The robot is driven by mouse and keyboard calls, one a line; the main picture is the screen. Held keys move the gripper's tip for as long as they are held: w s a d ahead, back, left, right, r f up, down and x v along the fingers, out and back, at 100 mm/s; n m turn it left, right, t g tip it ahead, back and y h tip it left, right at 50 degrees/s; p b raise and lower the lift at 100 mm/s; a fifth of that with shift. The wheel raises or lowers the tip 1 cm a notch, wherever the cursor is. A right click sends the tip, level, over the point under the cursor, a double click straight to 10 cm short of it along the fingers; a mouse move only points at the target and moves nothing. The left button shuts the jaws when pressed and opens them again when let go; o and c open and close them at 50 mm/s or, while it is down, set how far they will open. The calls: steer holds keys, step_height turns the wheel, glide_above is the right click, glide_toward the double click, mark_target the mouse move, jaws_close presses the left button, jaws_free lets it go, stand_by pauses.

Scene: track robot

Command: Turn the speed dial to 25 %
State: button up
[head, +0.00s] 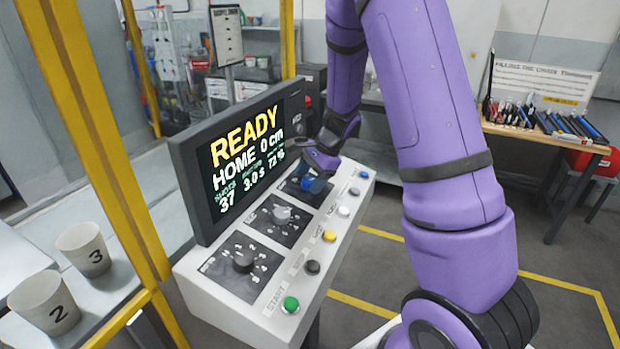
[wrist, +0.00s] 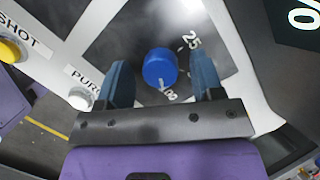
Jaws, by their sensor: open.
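The blue speed dial (wrist: 160,68) sits on a dark square plate, with a printed "25" to its upper right and part of another mark below it in the wrist view. My gripper (wrist: 161,76) is open, one blue-grey finger on each side of the dial, with visible gaps to both. In the head view the dial (head: 313,185) is at the far end of the console, partly hidden by my gripper (head: 317,168). The screen (head: 240,155) reads READY, HOME 0 cm, 37, 3.0 s and 72 %. The dial's pointer is not clear.
A grey dial (head: 282,214) and a black dial (head: 243,261) sit nearer on the console. Several push buttons line its right edge, including a green START button (head: 290,304). A yellow post (head: 85,130) and numbered cups (head: 84,248) stand at left.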

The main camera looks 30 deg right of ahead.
steer(key=shift+c, duration=0.4)
steer(key=c, duration=0.8)
